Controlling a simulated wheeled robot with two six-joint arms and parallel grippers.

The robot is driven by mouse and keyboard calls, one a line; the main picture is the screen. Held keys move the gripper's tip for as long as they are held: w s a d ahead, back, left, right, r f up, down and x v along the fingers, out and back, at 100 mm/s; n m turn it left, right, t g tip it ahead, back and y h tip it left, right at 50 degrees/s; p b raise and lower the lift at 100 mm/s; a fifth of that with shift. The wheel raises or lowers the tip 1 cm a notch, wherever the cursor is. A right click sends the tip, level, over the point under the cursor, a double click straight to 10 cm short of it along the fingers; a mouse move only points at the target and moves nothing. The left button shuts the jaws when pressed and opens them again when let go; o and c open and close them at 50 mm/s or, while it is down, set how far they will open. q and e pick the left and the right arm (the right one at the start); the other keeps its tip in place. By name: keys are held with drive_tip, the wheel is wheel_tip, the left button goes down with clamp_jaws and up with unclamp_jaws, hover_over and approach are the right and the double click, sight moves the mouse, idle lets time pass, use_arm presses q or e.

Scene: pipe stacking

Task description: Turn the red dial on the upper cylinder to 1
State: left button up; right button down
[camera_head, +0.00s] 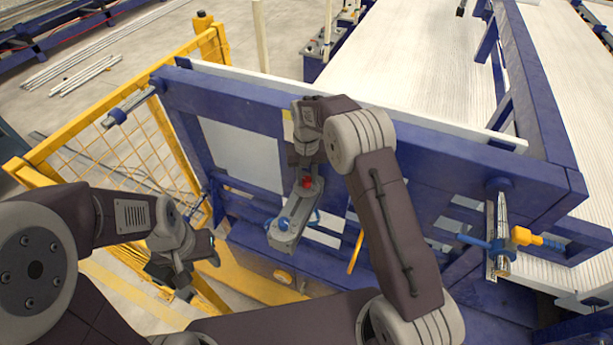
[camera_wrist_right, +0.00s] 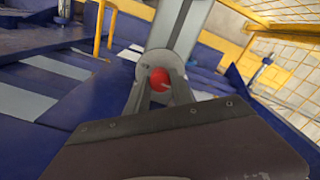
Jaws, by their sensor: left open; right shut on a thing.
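The red dial (camera_head: 307,182) sits on the upper part of a grey cylinder (camera_head: 288,232) with blue hose fittings, mounted on the blue frame. In the right wrist view the dial (camera_wrist_right: 160,79) is a round red knob on a pale disc of the grey cylinder (camera_wrist_right: 180,30). My right gripper (camera_head: 306,174) reaches down over it from above and is shut on the dial, with one fingertip on each side in the wrist view (camera_wrist_right: 160,88). No number mark is readable. My left gripper (camera_head: 187,278) hangs open and empty, lower left of the cylinder.
The blue frame (camera_head: 440,158) runs across behind the cylinder. A yellow mesh fence (camera_head: 105,150) stands at the left, near my left arm. Another grey cylinder (camera_head: 497,235), with a blue fitting and a yellow-orange knob (camera_head: 522,236), is at the right.

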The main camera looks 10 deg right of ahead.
sight(307, 179)
drive_tip(key=shift+n, duration=1.1)
drive_tip(key=c, duration=1.1)
unclamp_jaws()
wheel_tip(307, 179, up, 9)
drive_tip(key=b, duration=0.1)
drive_tip(key=shift+f, duration=0.1)
